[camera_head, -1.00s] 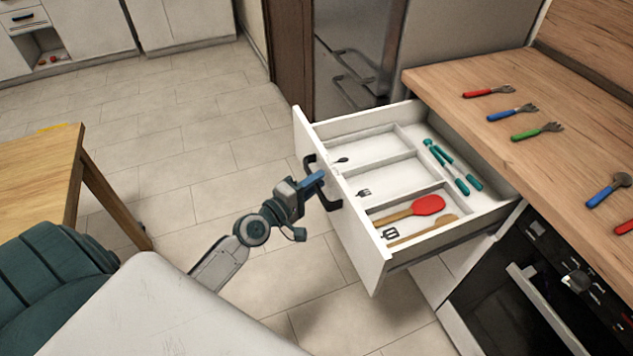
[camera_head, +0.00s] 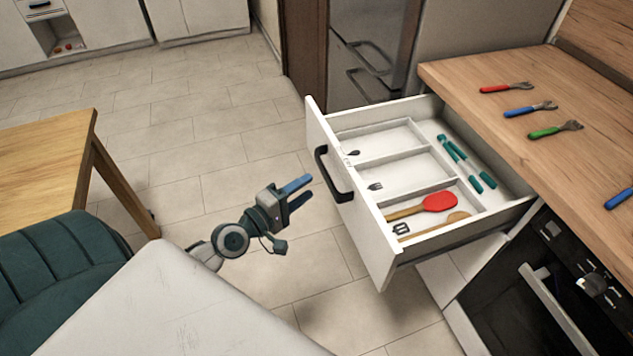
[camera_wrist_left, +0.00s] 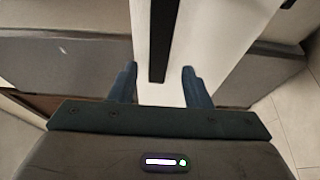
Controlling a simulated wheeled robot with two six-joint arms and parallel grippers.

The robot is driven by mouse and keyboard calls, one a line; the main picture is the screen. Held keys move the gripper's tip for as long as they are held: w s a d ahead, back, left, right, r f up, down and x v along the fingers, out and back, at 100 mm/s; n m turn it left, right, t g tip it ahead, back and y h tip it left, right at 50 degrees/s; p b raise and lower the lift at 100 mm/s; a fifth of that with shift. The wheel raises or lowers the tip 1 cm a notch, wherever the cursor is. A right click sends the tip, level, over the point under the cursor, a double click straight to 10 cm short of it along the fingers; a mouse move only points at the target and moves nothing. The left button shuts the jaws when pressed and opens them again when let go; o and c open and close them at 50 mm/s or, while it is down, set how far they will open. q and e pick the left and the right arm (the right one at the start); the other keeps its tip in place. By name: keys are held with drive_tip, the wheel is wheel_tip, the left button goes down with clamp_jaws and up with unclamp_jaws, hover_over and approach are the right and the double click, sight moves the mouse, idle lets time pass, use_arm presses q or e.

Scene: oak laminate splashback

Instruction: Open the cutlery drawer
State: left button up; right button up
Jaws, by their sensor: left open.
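The cutlery drawer (camera_head: 376,235) stands pulled out from under the worktop, its inside open to view. A white divided tray in it holds a red spoon (camera_head: 440,202), a wooden spoon (camera_head: 457,217) and teal tongs (camera_head: 466,163). The dark bar handle (camera_head: 333,174) is on the drawer's white front. My left gripper (camera_head: 301,190) is open and empty, a little to the left of the handle and apart from it. In the left wrist view the dark handle (camera_wrist_left: 160,40) shows beyond the two blue fingers (camera_wrist_left: 160,84). My right gripper is out of view.
The oak worktop (camera_head: 480,80) carries red, blue and green utensils. An oven (camera_head: 540,285) is below it at the right. A wooden table (camera_head: 45,165) and a green chair (camera_head: 55,265) stand at the left. Tiled floor lies free between.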

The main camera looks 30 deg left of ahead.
use_arm(q)
drive_tip(key=shift+b+v, duration=0.3)
drive_tip(key=shift+v, duration=1.35)
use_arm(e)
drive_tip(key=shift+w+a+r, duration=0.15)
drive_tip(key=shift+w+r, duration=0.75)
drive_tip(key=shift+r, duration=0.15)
use_arm(q)
drive_tip(key=s+a+f+m+g+y+p, duration=0.1)
drive_tip(key=s+a+f+m+g, duration=0.1)
drive_tip(key=f, duration=0.8)
drive_tip(key=s+a+f+m+g+y, duration=0.2)
drive_tip(key=f+m+g, duration=0.1)
drive_tip(key=f, duration=0.7)
drive_tip(key=s+a+f+m+g+y+p, duration=0.1)
drive_tip(key=s+f+m+g, duration=0.1)
drive_tip(key=f, duration=0.9)
drive_tip(key=s+d+f+m+g, duration=0.3)
drive_tip(key=s+f+m+g, duration=0.1)
drive_tip(key=s+f, duration=0.6)
drive_tip(key=s+d+f+m+g+y+p, duration=0.1)
drive_tip(key=s+d+f+m+g, duration=0.2)
drive_tip(key=s+f, duration=0.8)
drive_tip(key=shift+s+m+g, duration=0.7)
drive_tip(key=shift+s+g, duration=0.05)
drive_tip(key=shift+g, duration=0.25)
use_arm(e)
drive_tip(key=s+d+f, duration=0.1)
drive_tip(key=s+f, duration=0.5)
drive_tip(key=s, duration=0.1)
